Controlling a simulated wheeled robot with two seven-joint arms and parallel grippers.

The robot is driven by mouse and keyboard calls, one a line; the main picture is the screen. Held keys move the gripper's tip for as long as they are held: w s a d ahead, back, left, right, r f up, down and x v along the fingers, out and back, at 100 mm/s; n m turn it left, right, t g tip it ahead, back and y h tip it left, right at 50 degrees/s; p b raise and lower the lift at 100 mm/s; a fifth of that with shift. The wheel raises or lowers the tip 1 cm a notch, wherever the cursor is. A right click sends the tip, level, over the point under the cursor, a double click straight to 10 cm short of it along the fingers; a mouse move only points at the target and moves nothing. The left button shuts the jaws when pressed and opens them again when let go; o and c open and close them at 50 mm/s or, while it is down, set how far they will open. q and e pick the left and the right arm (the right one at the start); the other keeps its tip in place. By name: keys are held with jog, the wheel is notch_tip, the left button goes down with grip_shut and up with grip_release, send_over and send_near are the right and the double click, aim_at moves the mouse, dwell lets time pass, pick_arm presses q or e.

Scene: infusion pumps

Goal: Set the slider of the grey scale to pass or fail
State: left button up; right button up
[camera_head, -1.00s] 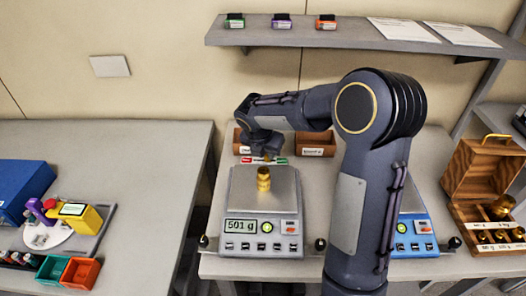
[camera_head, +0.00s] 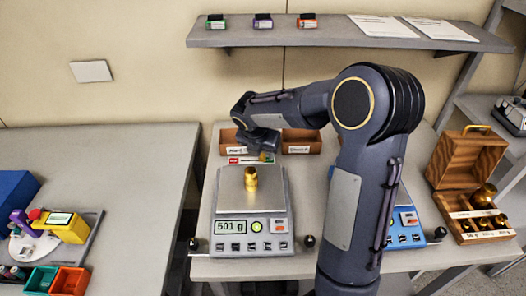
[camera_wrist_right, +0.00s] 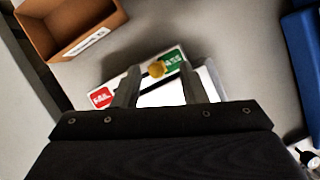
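The grey scale (camera_head: 248,207) stands on the bench with a brass weight (camera_head: 251,178) on its plate, and its display reads 501 g. Behind the plate is the slider strip (camera_head: 236,160), with a red FAIL end (camera_wrist_right: 101,97) at left and a green PASS end (camera_wrist_right: 174,60) at right. The gold slider knob (camera_wrist_right: 156,69) sits at the inner edge of the green label. My right gripper (camera_wrist_right: 158,82) is open, its fingers apart on either side of the knob; contact cannot be told. It also shows in the head view (camera_head: 263,151). My left gripper is out of view.
A blue scale (camera_head: 405,232) stands to the right, partly behind my right arm. Two brown bins (camera_head: 301,142) sit behind the slider. A wooden weight box (camera_head: 468,165) is at the right. A shelf (camera_head: 345,40) hangs above the bench.

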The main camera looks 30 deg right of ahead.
jog(key=v, duration=0.7)
dwell(0.3)
jog(key=s+a+m+t+y, duration=0.1)
jog(key=s+a+m+y, duration=0.2)
jog(key=s+m, duration=0.9)
jog(key=s+a+m+t+y, duration=0.2)
jog(key=s+a+m+y, duration=0.2)
jog(key=s+a+m, duration=0.5)
jog(key=s+m, duration=0.4)
jog(key=m, duration=0.1)
jog(key=shift+m, duration=0.4)
jog(key=shift+f, duration=0.1)
